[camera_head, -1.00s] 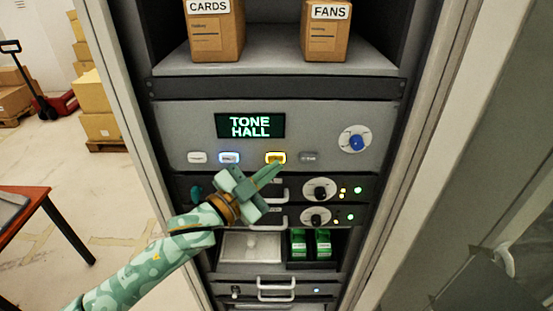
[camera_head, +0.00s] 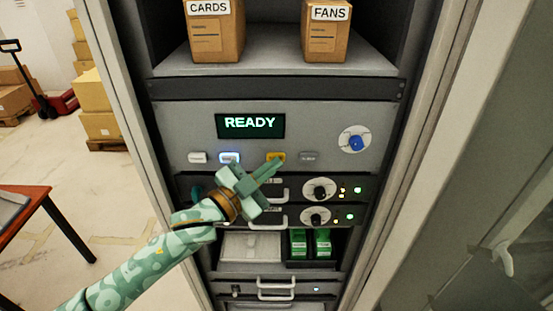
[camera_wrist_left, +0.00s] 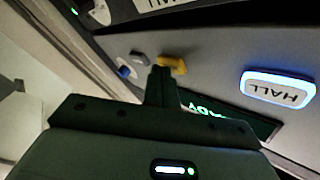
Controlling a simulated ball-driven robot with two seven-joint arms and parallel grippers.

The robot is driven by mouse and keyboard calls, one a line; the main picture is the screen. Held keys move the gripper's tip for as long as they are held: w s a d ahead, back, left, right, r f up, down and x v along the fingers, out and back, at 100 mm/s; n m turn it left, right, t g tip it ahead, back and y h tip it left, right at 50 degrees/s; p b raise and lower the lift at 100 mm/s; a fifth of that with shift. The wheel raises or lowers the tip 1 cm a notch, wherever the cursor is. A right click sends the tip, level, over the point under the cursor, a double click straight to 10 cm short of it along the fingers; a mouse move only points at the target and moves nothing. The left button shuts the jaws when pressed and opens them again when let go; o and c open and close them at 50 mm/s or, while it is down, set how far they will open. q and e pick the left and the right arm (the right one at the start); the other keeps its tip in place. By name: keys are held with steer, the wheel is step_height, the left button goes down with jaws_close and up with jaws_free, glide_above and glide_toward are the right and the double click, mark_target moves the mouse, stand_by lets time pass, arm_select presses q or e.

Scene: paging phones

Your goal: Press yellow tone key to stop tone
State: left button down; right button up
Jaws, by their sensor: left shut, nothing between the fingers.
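The yellow tone key (camera_head: 275,156) is on the grey panel, below the display (camera_head: 250,124), which reads READY. The key's ring is not lit. My left gripper (camera_head: 279,163) is shut and empty, with its fingertips at the lower edge of the yellow key. In the left wrist view the yellow key (camera_wrist_left: 172,64) shows just beyond the fingertips (camera_wrist_left: 161,72); I cannot tell whether they touch. My right gripper is not in view.
A blue-lit HALL key (camera_head: 229,157) and a white key (camera_head: 197,157) are left of the yellow key, a grey key (camera_head: 309,157) right of it. A blue knob (camera_head: 355,142) is farther right. Drawer handles and dials sit below.

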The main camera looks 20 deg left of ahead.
arm_select(q)
steer(key=shift+s+d+p, duration=0.15)
steer(key=shift+s+p, duration=0.2)
steer(key=shift+s, duration=0.15)
steer(key=shift+s, duration=0.1)
steer(key=shift+s+d+p, duration=0.25)
steer(key=shift+s, duration=0.65)
steer(key=shift+s+d+p, duration=0.3)
steer(key=shift+s, duration=0.65)
steer(key=shift+s+d+p, duration=0.25)
steer(key=shift+s, duration=0.65)
